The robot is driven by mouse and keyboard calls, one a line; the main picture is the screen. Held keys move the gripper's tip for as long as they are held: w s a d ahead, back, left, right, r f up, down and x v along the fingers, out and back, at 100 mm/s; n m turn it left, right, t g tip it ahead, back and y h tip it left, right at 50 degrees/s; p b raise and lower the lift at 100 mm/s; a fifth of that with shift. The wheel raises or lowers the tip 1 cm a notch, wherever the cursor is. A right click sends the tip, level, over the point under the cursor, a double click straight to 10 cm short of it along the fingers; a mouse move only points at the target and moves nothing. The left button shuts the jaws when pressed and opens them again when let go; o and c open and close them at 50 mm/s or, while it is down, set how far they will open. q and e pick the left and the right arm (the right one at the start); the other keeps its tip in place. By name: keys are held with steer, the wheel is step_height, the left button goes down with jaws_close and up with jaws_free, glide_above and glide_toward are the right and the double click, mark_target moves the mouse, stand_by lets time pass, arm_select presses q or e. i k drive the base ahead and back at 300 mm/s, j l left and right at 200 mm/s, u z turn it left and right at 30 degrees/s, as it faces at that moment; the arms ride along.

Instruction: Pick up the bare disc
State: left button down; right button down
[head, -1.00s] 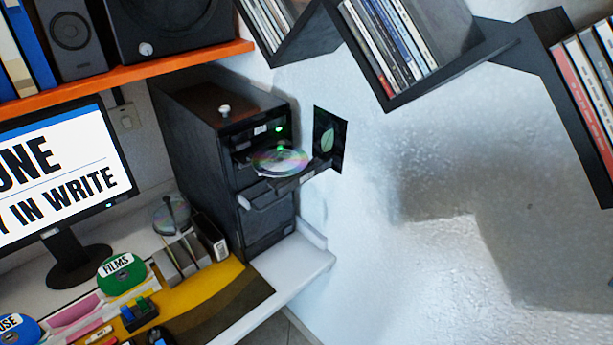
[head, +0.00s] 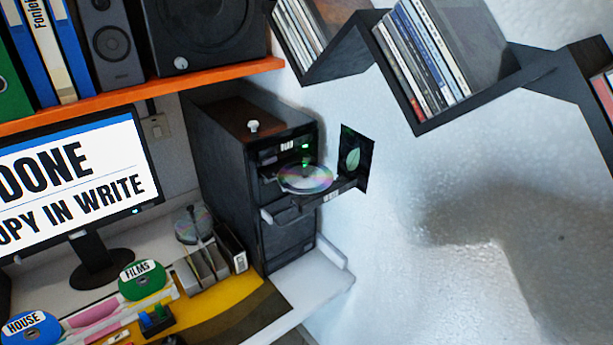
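A bare shiny disc (head: 305,178) lies on an open drive tray of the black disc tower (head: 228,175), sticking out from its front. Another clear or silvery disc (head: 190,228) sits around a spindle on the desk, left of the tower. A green disc labelled FILMS (head: 146,281) and a blue disc labelled HOUSE (head: 28,328) are at the lower left. Neither of my grippers is in the view.
The monitor (head: 72,183) reads "DONE" and "COPY IN WRITE". A dark card with a leaf (head: 354,160) stands just right of the tray. A slotted grey holder (head: 205,268) is on the desk. Zigzag wall shelves (head: 422,118) hold cases above. An orange shelf (head: 150,90) overhangs the monitor.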

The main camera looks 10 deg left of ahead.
mark_target(290, 178)
steer(key=u, duration=1.95)
steer(key=z, duration=0.75)
steer(key=j+z, duration=0.25)
steer(key=z, duration=0.2)
steer(key=k+j+z, duration=0.1)
steer(key=z, duration=0.35)
steer(key=k+j+z, duration=0.1)
steer(key=j+z, duration=0.2)
steer(key=z, duration=0.15)
steer(key=k+j+z, duration=0.15)
steer(key=z, duration=0.3)
steer(key=k+j, duration=0.5)
steer(key=i+l, duration=0.15)
steer(key=i, duration=0.3)
